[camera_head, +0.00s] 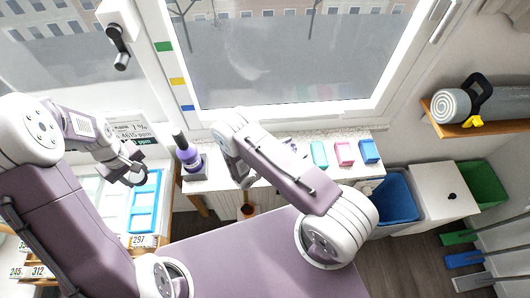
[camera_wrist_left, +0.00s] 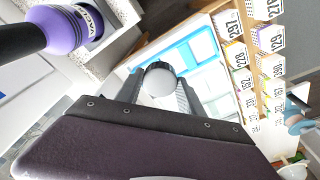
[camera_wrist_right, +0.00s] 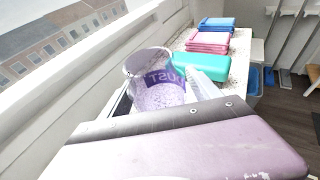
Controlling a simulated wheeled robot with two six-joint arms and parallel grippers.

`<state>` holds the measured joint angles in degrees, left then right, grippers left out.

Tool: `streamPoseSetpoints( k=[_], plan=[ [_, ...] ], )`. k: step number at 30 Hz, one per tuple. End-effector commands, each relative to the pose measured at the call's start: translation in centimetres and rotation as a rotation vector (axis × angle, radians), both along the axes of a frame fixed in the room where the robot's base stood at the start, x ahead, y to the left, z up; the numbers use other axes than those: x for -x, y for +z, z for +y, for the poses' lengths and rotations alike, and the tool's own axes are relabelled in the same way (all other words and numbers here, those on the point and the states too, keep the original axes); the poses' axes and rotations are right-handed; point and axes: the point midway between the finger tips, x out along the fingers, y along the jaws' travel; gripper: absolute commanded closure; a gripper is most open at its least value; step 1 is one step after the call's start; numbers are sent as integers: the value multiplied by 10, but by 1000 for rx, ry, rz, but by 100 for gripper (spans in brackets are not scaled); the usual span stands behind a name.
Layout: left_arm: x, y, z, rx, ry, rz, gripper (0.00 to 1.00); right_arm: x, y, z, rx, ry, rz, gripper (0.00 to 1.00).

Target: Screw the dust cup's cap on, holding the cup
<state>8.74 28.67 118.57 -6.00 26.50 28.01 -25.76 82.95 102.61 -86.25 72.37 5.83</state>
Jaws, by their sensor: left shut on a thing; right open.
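The dust cup (camera_wrist_right: 160,92) is a clear cup with a purple label, its open top showing in the right wrist view. It stands on the windowsill, and a small part of it shows behind my right arm in the head view (camera_head: 290,144). My right gripper (camera_wrist_right: 160,98) is open, its fingers to either side of the cup; contact is hard to tell. The cap (camera_wrist_left: 159,80), a pale disc with a dark rim, is held in my left gripper (camera_wrist_left: 160,88). In the head view my left gripper (camera_head: 132,172) is left of the sill, apart from the cup.
A purple vacuum (camera_head: 187,155) with a black nozzle stands on the sill's left end, between my grippers. Teal (camera_head: 319,154), pink (camera_head: 344,153) and blue (camera_head: 369,151) blocks sit right of the cup. A blue tray (camera_head: 145,200) lies below my left gripper. The window (camera_head: 280,60) is behind.

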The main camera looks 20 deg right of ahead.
Motion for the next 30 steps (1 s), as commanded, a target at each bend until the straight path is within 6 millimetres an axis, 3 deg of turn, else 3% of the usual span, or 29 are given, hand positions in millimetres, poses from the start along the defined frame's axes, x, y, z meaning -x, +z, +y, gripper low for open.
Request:
streamPoseSetpoints(
  k=[2, 9, 20, 27, 30],
  plan=[
    [0, 0, 0, 0, 0, 0, 98, 0, 0, 0, 0, 0, 0, 33],
    [0, 0, 0, 0, 0, 0, 98, 0, 0, 0, 0, 0, 0, 98],
    [0, -1, 0, 0, 0, 0, 98, 0, 6, 0, 0, 0, -1, 100],
    [0, -9, 0, 0, 0, 0, 98, 1, 44, 0, 0, 0, -1, 100],
    [0, -10, 0, 0, 0, 0, 98, 25, 56, -11, 2, 0, 5, 100]
  ],
)
